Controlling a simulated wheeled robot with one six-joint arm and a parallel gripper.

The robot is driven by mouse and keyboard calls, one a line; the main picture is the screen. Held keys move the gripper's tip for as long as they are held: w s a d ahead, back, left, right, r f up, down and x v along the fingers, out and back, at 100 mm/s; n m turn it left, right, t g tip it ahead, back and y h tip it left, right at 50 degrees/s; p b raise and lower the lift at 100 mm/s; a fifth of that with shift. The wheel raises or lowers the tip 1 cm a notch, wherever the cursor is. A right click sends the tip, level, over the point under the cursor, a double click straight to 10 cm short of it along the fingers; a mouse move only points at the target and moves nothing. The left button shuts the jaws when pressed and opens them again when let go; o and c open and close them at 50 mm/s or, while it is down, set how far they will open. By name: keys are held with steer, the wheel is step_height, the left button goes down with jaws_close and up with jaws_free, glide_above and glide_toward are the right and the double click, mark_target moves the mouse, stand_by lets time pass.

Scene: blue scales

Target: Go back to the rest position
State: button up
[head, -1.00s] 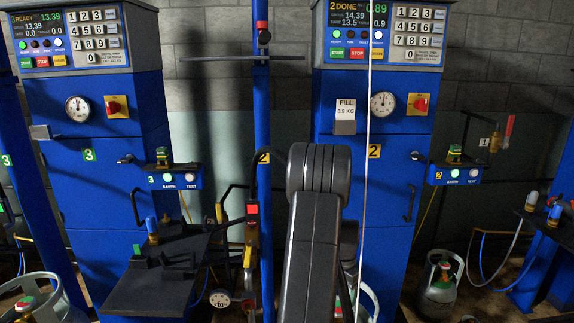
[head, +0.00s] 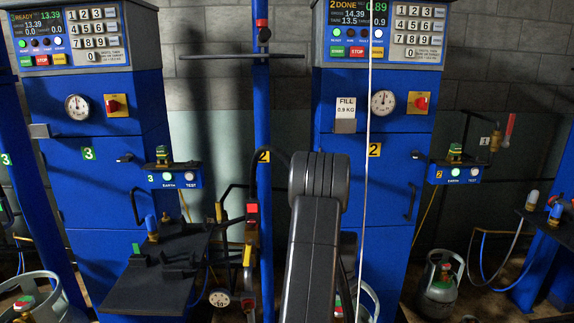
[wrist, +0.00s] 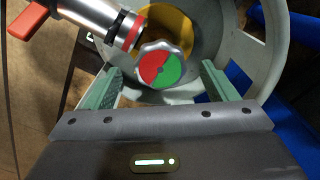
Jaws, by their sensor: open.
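In the wrist view my gripper (wrist: 158,78) is open, its two green fingers spread apart. A round valve handwheel (wrist: 160,68), red on one half and green on the other, lies between the fingers with gaps on both sides. A silver filling coupling (wrist: 102,20) with a red band and a red lever (wrist: 27,22) meets the valve from the upper left. The pale collar of a gas cylinder (wrist: 270,55) curves around them. In the head view my dark arm link fills the lower middle, and the gripper is hidden.
Station 3 (head: 95,165) and station 2 (head: 385,190) are blue cabinets; station 2's display reads DONE, station 3's READY. A blue post (head: 263,110) stands close left of my arm. A dark shelf (head: 150,285) juts out at lower left. A cylinder (head: 440,290) stands on the floor at right.

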step_height(320, 180, down, 2)
steer(key=shift+f, duration=0.1)
steer(key=shift+r+n, duration=0.25)
steer(key=shift+n, duration=0.15)
steer(key=shift+r+n, duration=0.1)
steer(key=shift+n, duration=0.4)
steer(key=n, duration=0.4)
steer(key=shift+n+b, duration=0.3)
steer(key=n, duration=0.4)
steer(key=shift+n+b, duration=0.3)
steer(key=n+b, duration=0.1)
steer(key=n, duration=0.5)
steer(key=shift+d, duration=0.1)
steer(key=n+b, duration=0.1)
steer(key=n, duration=0.4)
steer(key=shift+r, duration=0.1)
